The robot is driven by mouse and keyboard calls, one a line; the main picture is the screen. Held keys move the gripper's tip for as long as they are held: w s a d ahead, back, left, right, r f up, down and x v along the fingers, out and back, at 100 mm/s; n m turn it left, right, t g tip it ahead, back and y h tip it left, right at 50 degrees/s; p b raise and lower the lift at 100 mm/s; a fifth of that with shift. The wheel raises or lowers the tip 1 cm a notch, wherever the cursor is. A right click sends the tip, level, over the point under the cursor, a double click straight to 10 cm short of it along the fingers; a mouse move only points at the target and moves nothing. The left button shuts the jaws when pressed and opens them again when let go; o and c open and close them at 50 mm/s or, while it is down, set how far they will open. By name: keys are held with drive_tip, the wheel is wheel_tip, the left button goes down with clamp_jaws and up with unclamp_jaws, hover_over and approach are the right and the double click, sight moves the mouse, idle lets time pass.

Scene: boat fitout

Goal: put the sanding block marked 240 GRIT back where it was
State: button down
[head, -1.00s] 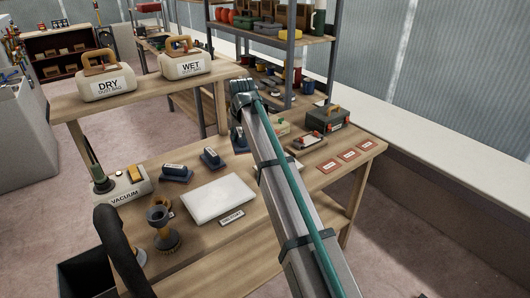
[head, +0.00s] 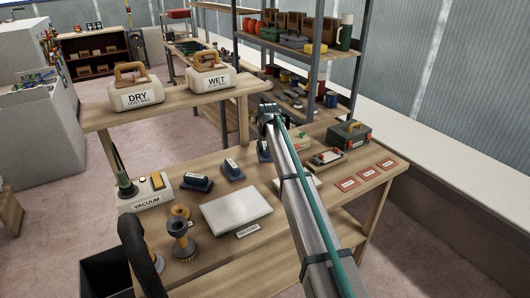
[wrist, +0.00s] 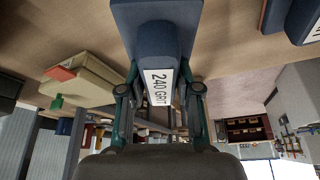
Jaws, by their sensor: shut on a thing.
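The sanding block marked 240 GRIT (wrist: 152,40) is dark blue with a white label. In the wrist view it sits between the fingers of my gripper (wrist: 158,95), which is shut on it. In the head view a blue block (head: 264,151) beside my arm appears to be this one; its label is too small to read there. My gripper is hidden behind my arm in that view. I cannot tell whether the block touches the bench. Two other blue sanding blocks (head: 197,183) (head: 232,170) stand to its left, labels unreadable. Part of a neighbouring block shows in the wrist view (wrist: 275,15).
A pale flat board (head: 235,209) lies in front on the workbench (head: 200,250). The vacuum (head: 146,193) and brushes (head: 181,245) stand left. Right are a sander-like tool (head: 327,157), a dark toolbox (head: 349,134) and red-edged cards (head: 367,175).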

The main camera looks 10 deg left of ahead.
drive_tip(key=shift+w+f, duration=0.3)
drive_tip(key=shift+w+f+p, duration=0.15)
drive_tip(key=shift+f+p, duration=0.3)
drive_tip(key=shift+f, duration=0.5)
drive_tip(key=shift+w+f+p, duration=0.1)
drive_tip(key=shift+f+p, duration=0.35)
drive_tip(key=shift+f, duration=0.45)
drive_tip(key=shift+f, duration=0.25)
drive_tip(key=c, duration=0.8)
unclamp_jaws()
drive_tip(key=shift+r, duration=0.1)
drive_tip(key=shift+r, duration=0.1)
drive_tip(key=b+v, duration=0.2)
drive_tip(key=v, duration=1)
drive_tip(key=shift+s+a+b, duration=0.1)
drive_tip(key=shift+b, duration=0.25)
